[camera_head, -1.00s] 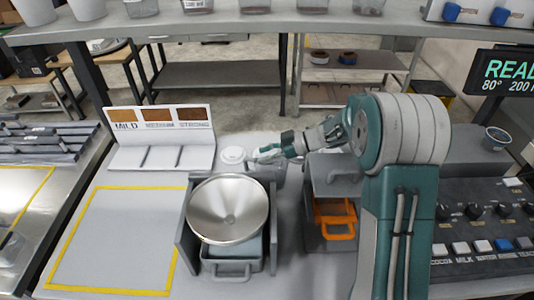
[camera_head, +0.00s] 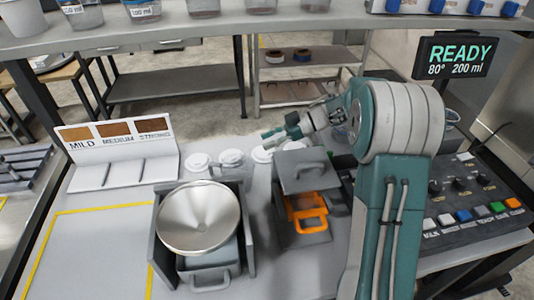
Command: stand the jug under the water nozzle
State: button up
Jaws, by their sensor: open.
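I cannot clearly pick out the jug; a see-through vessel (camera_head: 342,132) shows partly behind my arm, and I cannot tell if it is the jug. The water nozzle is not distinguishable; my arm covers part of the dispenser area. My gripper (camera_head: 276,134) is open, its green fingers pointing left above the back of the counter. It is near several round white lids (camera_head: 232,157), and nothing shows between its fingers.
The control panel (camera_head: 470,218) is at right, under a READY display (camera_head: 455,58). A yellow-outlined area (camera_head: 92,208) at left is empty.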

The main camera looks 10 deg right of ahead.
jog(key=w+d+r+m+t+h, duration=0.1)
jog(key=w+r+m+t+h, duration=0.2)
jog(key=r+t, duration=0.4)
jog(key=w+d+r+m+t+h, duration=0.1)
jog(key=r+m+t+h, duration=0.25)
jog(key=r+t, duration=0.4)
jog(key=s+d+r+m+h, duration=0.3)
jog(key=s+r+m+h, duration=0.1)
jog(key=h, duration=0.1)
jog(key=s+f+m+g+h, duration=0.1)
jog(key=s+f+m+g, duration=0.1)
jog(key=s, duration=0.4)
jog(key=s+d+f+m+g+h, duration=0.1)
jog(key=s+f+m+g, duration=0.1)
jog(key=s, duration=0.4)
jog(key=s+d+f+m+g+h, duration=0.1)
jog(key=s+f+m+g+h, duration=0.1)
jog(key=s, duration=0.5)
jog(key=shift+g, duration=0.35)
jog(key=shift+o, duration=0.7)
jog(key=s+a+f+g+y, duration=0.2)
jog(key=s+a+f, duration=0.3)
jog(key=s, duration=0.5)
jog(key=shift+g, duration=0.7)
jog(key=shift+d, duration=0.15)
